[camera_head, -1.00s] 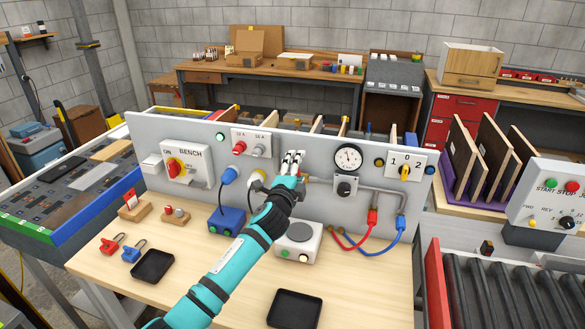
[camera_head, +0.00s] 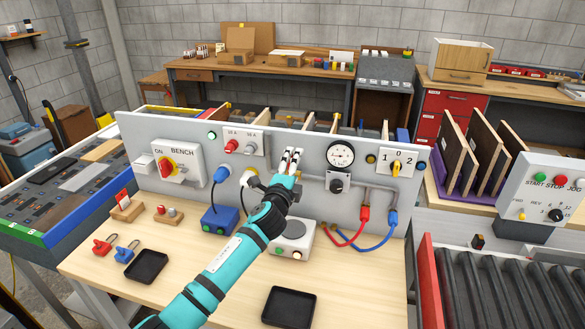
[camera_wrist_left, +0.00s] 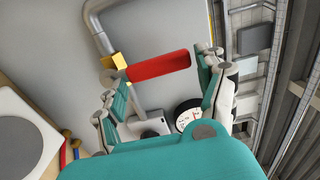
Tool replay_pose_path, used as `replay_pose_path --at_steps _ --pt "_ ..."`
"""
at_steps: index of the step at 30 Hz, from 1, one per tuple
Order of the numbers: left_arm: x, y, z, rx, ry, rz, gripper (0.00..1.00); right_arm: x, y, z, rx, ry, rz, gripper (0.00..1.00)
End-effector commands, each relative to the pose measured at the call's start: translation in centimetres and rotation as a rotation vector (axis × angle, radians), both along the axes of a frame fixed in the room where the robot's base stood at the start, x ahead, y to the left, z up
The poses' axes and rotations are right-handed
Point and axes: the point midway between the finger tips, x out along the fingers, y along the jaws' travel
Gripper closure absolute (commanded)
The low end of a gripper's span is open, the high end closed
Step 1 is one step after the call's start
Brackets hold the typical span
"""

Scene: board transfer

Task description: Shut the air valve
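The air valve shows in the left wrist view as a red lever (camera_wrist_left: 158,66) on a brass body at a grey pipe (camera_wrist_left: 99,33). The lever sticks out sideways from the pipe line. My left gripper (camera_wrist_left: 163,98) is open, one finger on each side below the lever, with nothing visibly held. I cannot tell whether a finger touches it. In the head view my left gripper (camera_head: 290,161) is in front of the grey panel (camera_head: 316,150), left of the pressure gauge (camera_head: 340,154), and hides most of the valve. My right gripper is not in view.
A black regulator knob (camera_head: 337,186) and pipework (camera_head: 372,192) lie right of the gripper. A blue box (camera_head: 219,219) and a white box (camera_head: 293,239) stand on the bench below. Black trays (camera_head: 289,307) lie at the front. The wooden bench top (camera_head: 205,265) is partly clear.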

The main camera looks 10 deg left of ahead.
Motion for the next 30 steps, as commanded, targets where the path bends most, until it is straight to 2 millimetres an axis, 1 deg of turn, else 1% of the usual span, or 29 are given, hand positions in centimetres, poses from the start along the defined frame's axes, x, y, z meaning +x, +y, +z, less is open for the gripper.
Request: replay_pose_path --at_steps 1,3,9,11,14,16,20,27,30 --pt "0.0 0.0 0.0 -0.001 0.000 0.000 0.18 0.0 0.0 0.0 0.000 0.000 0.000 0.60" --pt "0.0 0.0 0.0 -0.002 0.000 0.000 0.10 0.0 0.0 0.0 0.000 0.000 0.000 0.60" --pt "0.0 0.0 0.0 -0.004 0.000 0.000 0.10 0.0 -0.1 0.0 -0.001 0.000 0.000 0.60" --pt "0.0 0.0 0.0 -0.004 0.000 0.001 0.10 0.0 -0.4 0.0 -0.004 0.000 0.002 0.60" --pt "-0.4 0.1 0.0 -0.004 0.000 0.001 0.10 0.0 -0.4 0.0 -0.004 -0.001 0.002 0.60" --pt "-1.0 0.1 0.0 -0.004 0.000 0.000 0.10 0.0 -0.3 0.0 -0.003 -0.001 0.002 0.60" --pt "-3.0 0.1 0.0 -0.004 -0.001 -0.001 0.10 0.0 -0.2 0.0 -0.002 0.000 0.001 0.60" --pt "-7.8 0.3 -0.1 -0.004 0.001 -0.001 0.10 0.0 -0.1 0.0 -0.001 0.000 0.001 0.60" --pt "-9.5 0.3 -0.1 -0.004 0.001 -0.001 0.10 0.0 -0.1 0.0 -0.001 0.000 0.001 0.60"
